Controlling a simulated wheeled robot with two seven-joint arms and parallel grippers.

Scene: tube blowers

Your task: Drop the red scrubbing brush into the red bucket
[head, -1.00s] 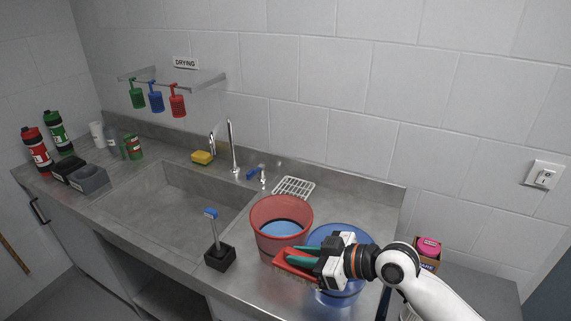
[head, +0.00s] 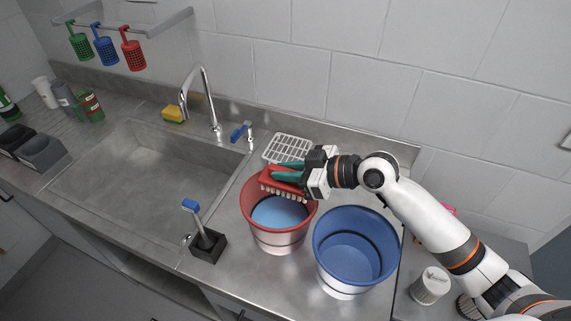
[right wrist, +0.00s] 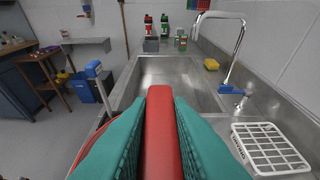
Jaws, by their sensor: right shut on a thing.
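The red scrubbing brush (head: 283,179) is held level in my right gripper (head: 288,172), its pale bristles facing down. In the head view it is over the back part of the red bucket (head: 247,211), above the rim. The red bucket stands on the steel counter and has light blue liquid or a blue bottom inside. In the right wrist view the green fingers (right wrist: 163,130) are shut on both sides of the brush's red back (right wrist: 162,135). My left gripper is not in view.
A blue bucket (head: 387,267) stands right of the red one. A black holder (head: 209,248) with a blue-handled brush stands to the left, beside the sink (head: 150,190). A white rack (head: 288,148) lies behind the red bucket. The tap (head: 206,95) rises behind the sink.

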